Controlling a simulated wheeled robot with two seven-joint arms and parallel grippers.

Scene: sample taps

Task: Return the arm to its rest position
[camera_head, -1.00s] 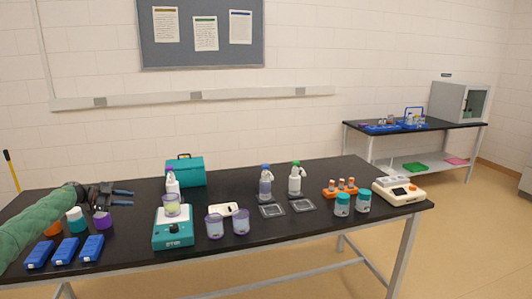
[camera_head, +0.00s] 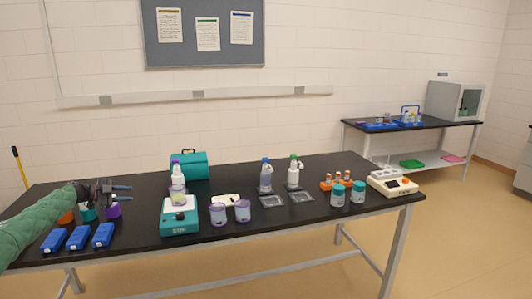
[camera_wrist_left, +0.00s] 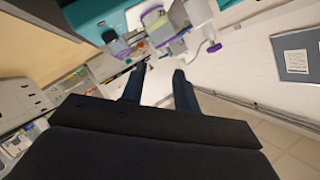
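My left arm, in a green sleeve, comes in from the left edge of the head view. Its left gripper (camera_head: 130,193) is above the left end of the black table (camera_head: 330,217), over some small jars. Its two fingers point right, stand apart and have nothing between them. In the left wrist view the same gripper (camera_wrist_left: 158,83) also shows two separated dark fingers with an empty gap. My right gripper is not in view.
Purple (camera_head: 112,211) and teal (camera_head: 88,214) jars stand below the gripper. Several blue boxes (camera_head: 78,238) lie at the front left. A teal scale (camera_head: 180,222), teal case (camera_head: 189,165) and bottles (camera_head: 266,178) stand further right. Free space shows above the table.

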